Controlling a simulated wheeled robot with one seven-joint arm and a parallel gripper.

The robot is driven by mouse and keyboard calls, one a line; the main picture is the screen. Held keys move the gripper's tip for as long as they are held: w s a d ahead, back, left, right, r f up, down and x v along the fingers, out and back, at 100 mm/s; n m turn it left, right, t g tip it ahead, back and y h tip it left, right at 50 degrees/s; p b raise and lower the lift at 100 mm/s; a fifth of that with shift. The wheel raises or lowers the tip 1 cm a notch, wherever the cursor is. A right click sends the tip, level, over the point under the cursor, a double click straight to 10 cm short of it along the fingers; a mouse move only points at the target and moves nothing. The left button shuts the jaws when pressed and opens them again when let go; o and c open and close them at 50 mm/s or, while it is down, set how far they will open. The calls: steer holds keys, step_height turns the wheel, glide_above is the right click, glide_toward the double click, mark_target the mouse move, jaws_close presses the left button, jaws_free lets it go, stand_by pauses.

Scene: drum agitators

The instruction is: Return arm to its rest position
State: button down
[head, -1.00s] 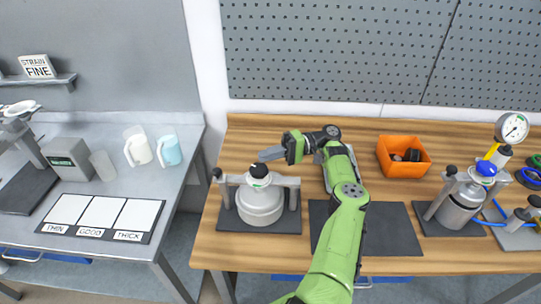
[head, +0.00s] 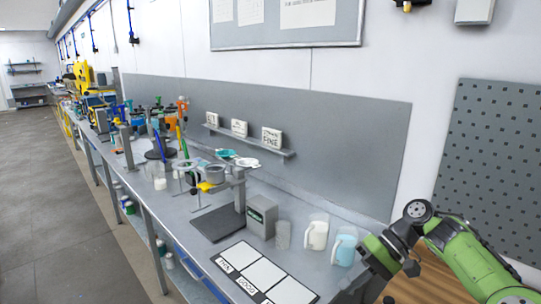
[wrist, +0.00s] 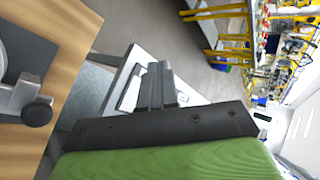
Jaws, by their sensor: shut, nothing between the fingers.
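My green arm (head: 465,262) reaches in from the lower right of the head view, bent at a dark joint. In the wrist view my gripper (wrist: 160,68) has its two dark fingers together, with nothing between them. The fingers are in the air, pointing past the wooden bench towards the steel bench. In the head view the gripper end is at the lower edge beside the blue jug, and its fingertips are hard to make out.
The wooden bench (wrist: 70,40) lies left in the wrist view, with a black clamp knob (wrist: 38,112) close by. The steel bench holds a white jug (head: 317,235), a blue jug (head: 345,248) and a grey box (head: 262,217). Open floor (head: 60,215) lies left.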

steer(key=s+a+r+h, duration=0.1)
steer(key=s+a+h, duration=0.7)
steer(key=s+a, duration=0.1)
steer(key=s+d+t, duration=0.2)
steer(key=s+t, duration=0.1)
steer(key=s, duration=0.5)
steer(key=s+d+r+t+h, duration=0.1)
steer(key=s+t, duration=0.3)
steer(key=s, duration=0.4)
steer(key=shift+s+d+r+m+t, duration=0.3)
steer(key=shift+d+m, duration=0.1)
steer(key=shift+d, duration=0.35)
steer(key=shift+w, duration=0.1)
